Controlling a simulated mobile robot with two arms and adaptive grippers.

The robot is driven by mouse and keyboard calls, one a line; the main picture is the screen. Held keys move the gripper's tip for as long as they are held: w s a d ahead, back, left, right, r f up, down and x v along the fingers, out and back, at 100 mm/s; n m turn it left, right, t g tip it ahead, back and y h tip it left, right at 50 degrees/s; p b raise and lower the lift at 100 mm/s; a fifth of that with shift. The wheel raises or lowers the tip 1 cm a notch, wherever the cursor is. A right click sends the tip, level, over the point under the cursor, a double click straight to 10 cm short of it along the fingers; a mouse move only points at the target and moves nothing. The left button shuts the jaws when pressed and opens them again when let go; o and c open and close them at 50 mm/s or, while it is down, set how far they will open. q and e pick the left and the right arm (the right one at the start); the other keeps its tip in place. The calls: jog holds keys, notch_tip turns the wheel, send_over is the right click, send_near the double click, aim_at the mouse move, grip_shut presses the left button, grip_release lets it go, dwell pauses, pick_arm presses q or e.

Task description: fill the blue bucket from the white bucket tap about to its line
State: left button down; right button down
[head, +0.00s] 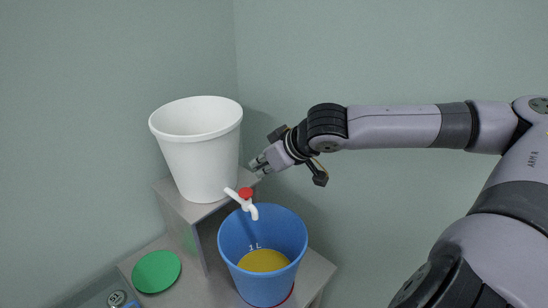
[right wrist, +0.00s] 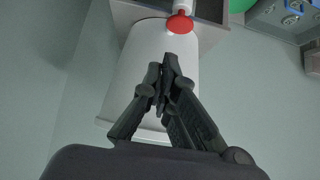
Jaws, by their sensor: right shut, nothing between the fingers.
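The white bucket (head: 190,165) stands on a grey raised stand. Its white tap (head: 249,208) has a red handle (head: 246,193) and points over the blue bucket (head: 236,236). No stream shows at the spout. The blue bucket stands upright below and holds yellow liquid (head: 263,261), its surface close to the "1 L" mark (head: 254,247). My right gripper (head: 258,165) is shut and empty, beside the white bucket and above the red handle. In the right wrist view its closed fingertips (right wrist: 167,72) are apart from the red handle (right wrist: 180,22). My left gripper is out of view.
A green disc (head: 156,271) lies on the grey surface left of the blue bucket. A round metal knob (head: 117,298) shows at the lower left. The grey stand (head: 180,208) rises behind the blue bucket.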

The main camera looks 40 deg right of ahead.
jog(key=v, duration=0.5)
jog(key=shift+s+d+r+b, duration=0.1)
jog(key=shift+s+d+b, duration=0.1)
jog(key=shift+b, duration=0.2)
dwell(0.4)
